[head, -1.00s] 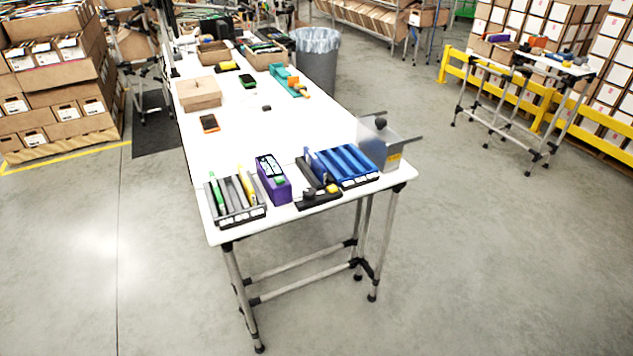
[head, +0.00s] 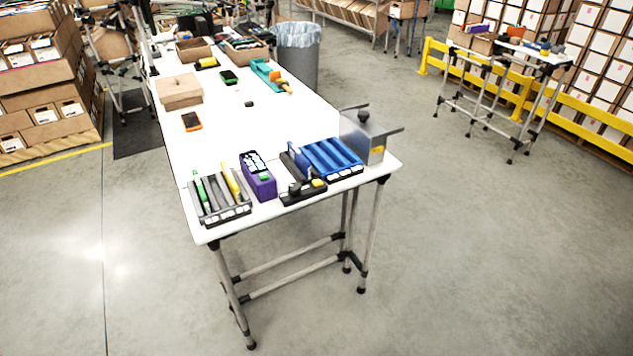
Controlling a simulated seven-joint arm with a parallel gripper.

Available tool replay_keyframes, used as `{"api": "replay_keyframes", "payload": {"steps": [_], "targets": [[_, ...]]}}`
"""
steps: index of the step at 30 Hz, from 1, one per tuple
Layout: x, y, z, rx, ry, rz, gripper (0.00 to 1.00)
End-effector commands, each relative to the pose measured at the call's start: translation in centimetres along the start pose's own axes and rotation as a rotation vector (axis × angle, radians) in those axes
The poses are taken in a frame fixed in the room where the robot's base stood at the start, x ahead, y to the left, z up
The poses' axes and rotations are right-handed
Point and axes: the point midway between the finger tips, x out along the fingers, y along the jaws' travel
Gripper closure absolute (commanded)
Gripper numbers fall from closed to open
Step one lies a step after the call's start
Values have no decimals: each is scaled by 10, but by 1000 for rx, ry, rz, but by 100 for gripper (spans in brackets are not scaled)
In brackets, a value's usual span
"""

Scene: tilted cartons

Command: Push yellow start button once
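A small yellow button (head: 318,183) shows on the front of a black device (head: 303,193) near the front edge of the white table (head: 235,125). The black device has a dark knob at its front left and a dark upright part behind. It stands between a purple box (head: 258,178) on its left and a blue grooved tray (head: 333,159) on its right. The button is small, and any marking on it cannot be read. A yellow patch also shows on the grey metal box (head: 366,135) at the right. My gripper is not in view.
A grey slotted tray (head: 222,207) with green and yellow sticks stands at the front left. A cardboard box (head: 179,92), an orange-edged device (head: 191,121) and a teal tool (head: 267,73) lie farther back.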

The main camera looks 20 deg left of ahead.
Motion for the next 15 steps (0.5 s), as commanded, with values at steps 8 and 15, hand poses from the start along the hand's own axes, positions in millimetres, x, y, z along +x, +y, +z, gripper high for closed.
{"api": "replay_keyframes", "payload": {"steps": [8, 15], "targets": [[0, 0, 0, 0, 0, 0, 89], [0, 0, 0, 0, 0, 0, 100]]}}
